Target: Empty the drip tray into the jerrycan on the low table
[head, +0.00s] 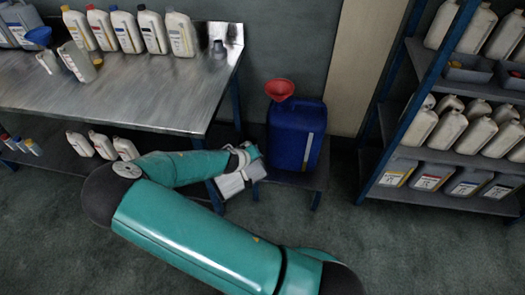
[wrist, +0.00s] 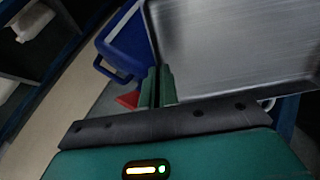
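The drip tray (wrist: 235,45) is a shallow grey metal pan with a raised rim, filling the right of the wrist view. My gripper (wrist: 159,72) has its green fingers close together on the tray's rim near a corner. In the head view the tray (head: 238,181) looks small and tilted, just left of the jerrycan; I cannot tell whether oil lies in it. The blue jerrycan (head: 296,136) stands upright on the low table (head: 301,179), with a red funnel (head: 279,89) on its top. The jerrycan (wrist: 128,42) and funnel (wrist: 127,100) also show in the wrist view, partly hidden.
A steel workbench (head: 120,96) with several bottles and a blue funnel (head: 38,35) stands at the left. A blue-framed shelf (head: 376,160) of bottles stands at the right. Floor (head: 420,250) is clear in front of the shelf.

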